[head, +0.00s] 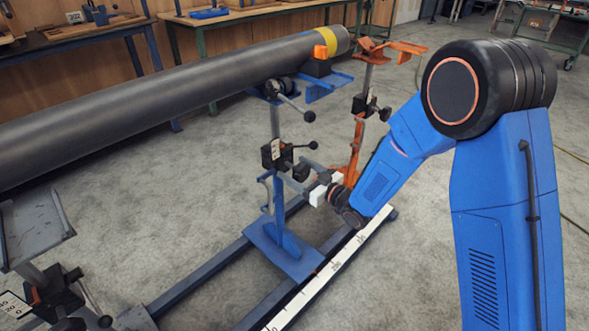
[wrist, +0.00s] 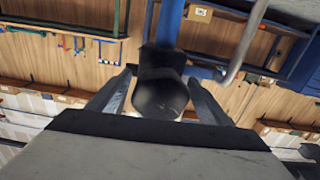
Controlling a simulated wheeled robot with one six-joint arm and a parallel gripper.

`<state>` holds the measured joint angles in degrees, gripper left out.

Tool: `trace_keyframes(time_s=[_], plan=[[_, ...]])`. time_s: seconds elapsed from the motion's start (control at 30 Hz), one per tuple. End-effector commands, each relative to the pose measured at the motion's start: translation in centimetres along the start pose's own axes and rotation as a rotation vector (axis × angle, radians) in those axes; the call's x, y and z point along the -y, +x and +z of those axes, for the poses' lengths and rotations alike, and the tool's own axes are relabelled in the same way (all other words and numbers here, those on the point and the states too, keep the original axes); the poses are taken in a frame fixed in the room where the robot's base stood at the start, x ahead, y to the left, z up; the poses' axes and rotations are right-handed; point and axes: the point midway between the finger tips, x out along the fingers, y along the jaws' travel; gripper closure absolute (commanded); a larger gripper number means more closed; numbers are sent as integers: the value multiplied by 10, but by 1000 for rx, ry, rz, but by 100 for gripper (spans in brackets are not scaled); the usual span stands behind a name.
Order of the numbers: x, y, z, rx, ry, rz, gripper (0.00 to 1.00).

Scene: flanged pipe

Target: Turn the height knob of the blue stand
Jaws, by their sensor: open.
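The blue stand (head: 284,250) is in the middle of the head view, its upright post on a flat blue foot. A dark clamp block with a black knob (head: 301,172) sits partway up the post. My gripper (head: 306,174) reaches in from the right at knob height. In the wrist view the black knob (wrist: 160,92) is between the two grey fingers of my gripper (wrist: 160,100), which are open on either side of it. The stand's blue post (wrist: 169,24) shows behind the knob. Whether a finger touches the knob is hard to tell.
A long grey pipe (head: 170,95) with a yellow band lies over the blue stand's top. An orange stand (head: 357,140) stands just behind. Ball-ended levers (head: 308,117) stick out near the gripper. Blue floor rails and a white scale (head: 330,270) run below. Workbenches line the back wall.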

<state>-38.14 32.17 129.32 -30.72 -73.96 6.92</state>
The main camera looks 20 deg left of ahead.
Motion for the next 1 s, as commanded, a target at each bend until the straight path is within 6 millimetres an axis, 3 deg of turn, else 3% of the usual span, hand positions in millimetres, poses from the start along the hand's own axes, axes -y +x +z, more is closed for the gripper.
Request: trace_keyframes(time_s=[0.4,0.43,0.6,1.0], plan=[[0,9,0,1,0,1,28],[0,9,0,1,0,0,30],[0,9,0,0,0,0,69],[0,8,0,0,-63,0,69]])
